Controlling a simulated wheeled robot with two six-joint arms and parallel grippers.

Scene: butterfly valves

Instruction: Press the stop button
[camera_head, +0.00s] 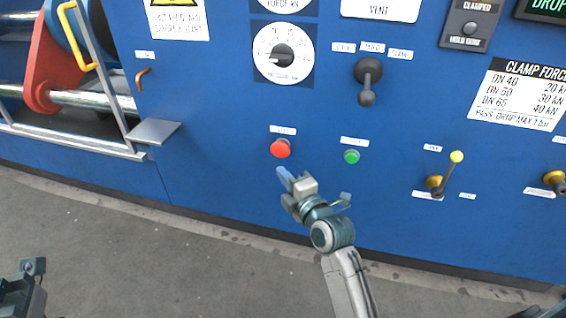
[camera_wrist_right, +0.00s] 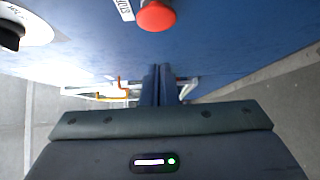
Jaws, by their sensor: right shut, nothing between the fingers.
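The red stop button (camera_head: 280,148) sits on the blue panel, below a small white label. In the right wrist view the red button (camera_wrist_right: 157,16) is at the top edge, partly cut off, with its label (camera_wrist_right: 125,9) beside it. My right gripper (camera_head: 282,175) is shut and empty, with its blue fingers just below the button in the head view. The shut fingers also show in the right wrist view (camera_wrist_right: 158,83), apart from the button in the picture.
A green button (camera_head: 351,156) is to the right of the red one. A black selector lever (camera_head: 367,82) and a dial (camera_head: 283,53) are above. A yellow-knobbed lever (camera_head: 449,176) is farther right. A small grey shelf (camera_head: 153,132) juts out at left.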

